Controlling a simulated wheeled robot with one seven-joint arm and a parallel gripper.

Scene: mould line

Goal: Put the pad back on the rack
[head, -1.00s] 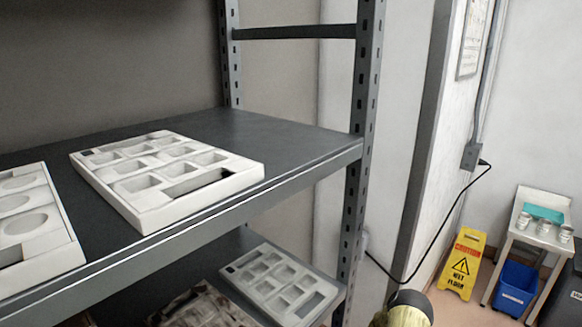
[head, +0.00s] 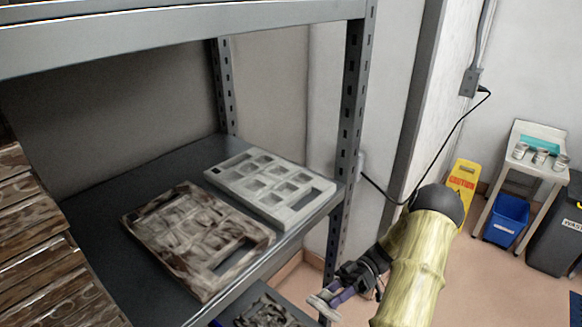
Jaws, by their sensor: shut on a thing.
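My gripper (head: 338,292) is in front of the rack's right end, at the bottom middle of the view, beside the front edge of the middle shelf. It is shut on a small greyish thing (head: 320,302), which seems to be the pad; it is small and partly covered by the fingers, so its shape is hard to tell. The rack (head: 353,120) is a grey metal shelf unit with slotted posts. Its middle shelf (head: 105,190) holds a pale mould tray (head: 255,182) at the back right and a brown, dirty mould tray (head: 190,235) nearer the front.
A stack of brown trays (head: 35,240) stands at the left. Another dirty tray (head: 265,312) lies on a lower shelf. A yellow caution sign (head: 462,180), a small table (head: 540,165), a blue bin (head: 507,218) and a dark bin (head: 560,235) stand right. Dark shelf surface is bare at the left.

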